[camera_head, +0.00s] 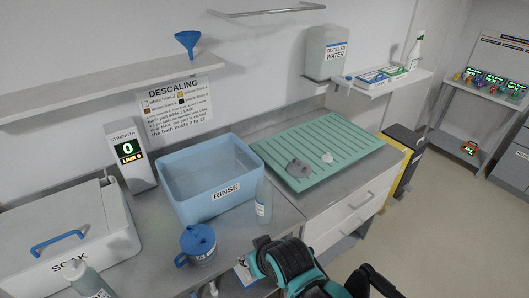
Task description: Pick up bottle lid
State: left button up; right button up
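A small white piece (327,158) and a grey lobed piece (298,168) lie on the green ribbed mat (350,142); I cannot tell whether either is the bottle lid. A clear labelled bottle (263,205) stands right of the blue RINSE tub (188,206). Another labelled bottle (90,284) is cut off at the bottom left. My teal and black arm parts rise from the bottom centre over the counter edge, with black parts at the bottom right. My fingertips cannot be made out clearly, and nothing is clearly held.
The SOAK box (65,235) fills the left, next to the strength display (130,158). A shelf (90,93) holds a blue funnel (187,42). A DISTILLED WATER container (327,52) is at the back. Most of the mat is clear.

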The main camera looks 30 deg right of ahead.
aim_at(326, 158)
jog(key=l+u, duration=1)
jog(key=k+l+u, duration=0.15)
jog(key=l+u, duration=0.35)
jog(key=k+l+u, duration=0.2)
jog(key=u, duration=0.25)
jog(key=l, duration=0.1)
